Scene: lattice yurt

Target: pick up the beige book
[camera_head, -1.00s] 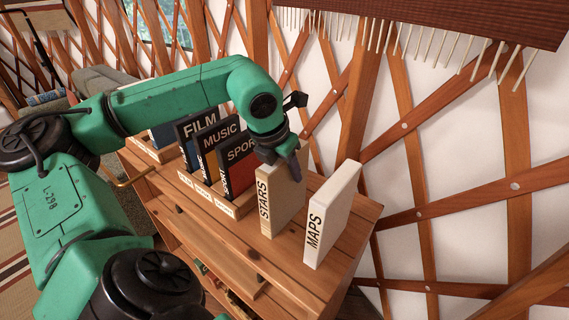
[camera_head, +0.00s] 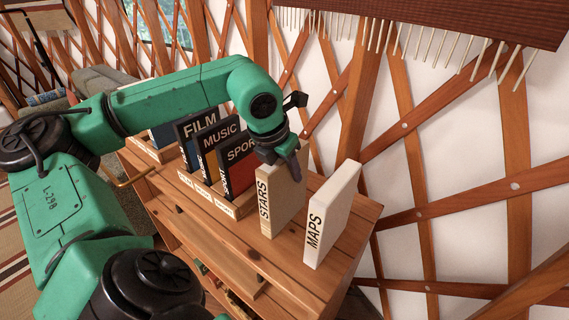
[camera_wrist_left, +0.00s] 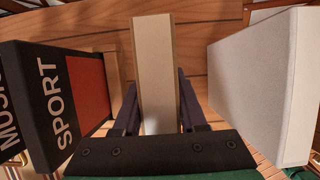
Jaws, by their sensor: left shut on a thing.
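The beige book (camera_head: 283,205), with STARS on its spine, stands upright on the wooden shelf top, between the SPORT book and the white MAPS book. My left gripper (camera_head: 283,150) comes down on its top edge from above. In the left wrist view the beige book (camera_wrist_left: 153,75) lies between the two dark fingers of the left gripper (camera_wrist_left: 157,118), which is shut on it. The book's lower end looks to be still on the shelf top. My right gripper is not in view.
The white MAPS book (camera_head: 333,215) stands to the right, apart from the beige book. To the left, the SPORT book (camera_head: 240,165), MUSIC book (camera_head: 221,139) and FILM book (camera_head: 199,123) stand in a labelled wooden rack (camera_head: 205,193). A lattice wall (camera_head: 430,150) rises behind the wooden shelf (camera_head: 290,268).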

